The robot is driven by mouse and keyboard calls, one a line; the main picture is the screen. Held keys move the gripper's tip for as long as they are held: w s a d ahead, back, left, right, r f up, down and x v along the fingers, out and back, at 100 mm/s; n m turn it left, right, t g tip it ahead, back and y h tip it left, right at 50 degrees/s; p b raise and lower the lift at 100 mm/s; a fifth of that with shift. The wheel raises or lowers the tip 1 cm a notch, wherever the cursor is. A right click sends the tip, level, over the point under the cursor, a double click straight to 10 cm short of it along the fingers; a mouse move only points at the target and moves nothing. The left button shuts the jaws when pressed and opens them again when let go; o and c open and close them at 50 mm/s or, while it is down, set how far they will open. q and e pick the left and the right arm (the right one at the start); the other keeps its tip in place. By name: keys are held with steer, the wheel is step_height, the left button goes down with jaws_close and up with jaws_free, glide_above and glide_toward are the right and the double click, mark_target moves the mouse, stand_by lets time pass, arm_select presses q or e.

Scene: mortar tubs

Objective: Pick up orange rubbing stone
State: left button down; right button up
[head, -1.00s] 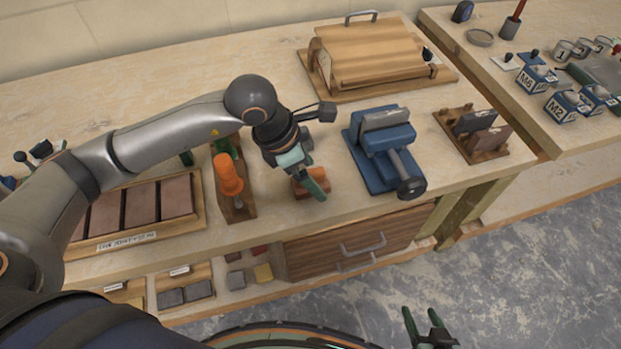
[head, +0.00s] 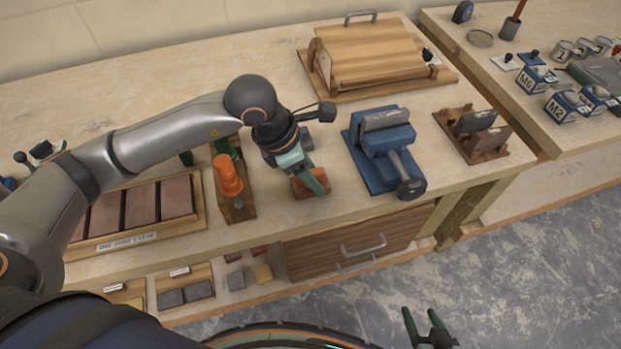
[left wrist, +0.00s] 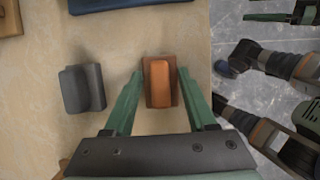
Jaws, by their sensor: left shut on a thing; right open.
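The orange rubbing stone (head: 301,188) is a small block with a raised grip on the near part of the workbench. My left gripper (head: 316,180) points down over it and is shut on it. In the left wrist view the stone (left wrist: 159,82) lies between the two green fingers (left wrist: 160,84). The far finger is mostly hidden in the head view. I cannot tell any gap between stone and bench. My right gripper (head: 430,325) is open and empty over the floor, in front of the bench.
A grey stone (left wrist: 82,88) lies left of the orange one in the left wrist view. A blue vise-like device (head: 382,150) stands to the right. An orange-handled tool (head: 228,176) stands in a wooden holder to the left. A wooden box (head: 370,55) is behind.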

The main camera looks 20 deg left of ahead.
mark_target(318, 172)
arm_select(q)
steer(key=shift+r, duration=0.1)
steer(key=shift+r, duration=0.55)
step_height(318, 172, up, 2)
steer(key=shift+s+r, duration=0.15)
steer(key=shift+r, duration=0.1)
steer(key=s+d+r+b, duration=0.1)
steer(key=s+r+b, duration=0.5)
steer(key=s+r, duration=0.3)
steer(key=s, duration=0.4)
steer(key=shift+s+d+b, duration=0.3)
steer(key=shift+d+b, duration=0.05)
steer(key=shift+b, duration=0.05)
arm_select(e)
steer(key=shift+y, duration=0.4)
steer(key=a+f, duration=0.1)
steer(key=w+a+f, duration=0.1)
steer(key=a+f, duration=0.1)
steer(key=shift+w+a+f, duration=0.15)
steer(key=shift+w+f, duration=0.2)
steer(key=shift+w, duration=0.05)
arm_select(q)
steer(key=shift+r, duration=0.15)
arm_select(e)
steer(key=shift+n, duration=0.3)
